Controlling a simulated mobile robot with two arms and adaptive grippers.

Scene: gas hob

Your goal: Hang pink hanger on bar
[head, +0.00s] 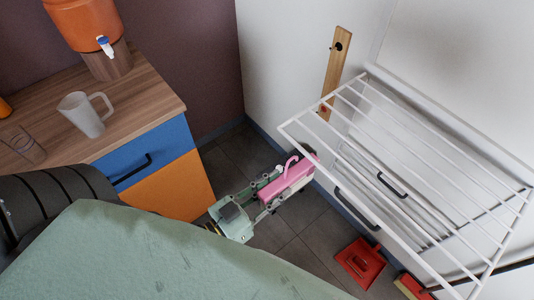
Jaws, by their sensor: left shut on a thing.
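The pink hanger (291,176) is between the fingers of my left gripper (284,187), which is shut on it, left of the white rack. Its pink hook curves up on its upper left side. The fingers hide part of the hanger. The white wall rack (420,180) has several parallel bars, and its near left corner is close to the hanger. I cannot tell whether hanger and rack touch. My right gripper is not in view.
Black curved handles (392,186) show under the rack bars. A wooden strip (336,72) is on the wall. A red dustpan (360,262) and a red-topped brush (411,287) are below the rack. A counter (150,92) with a mug (83,114), a glass and an orange dispenser (85,22) stands left.

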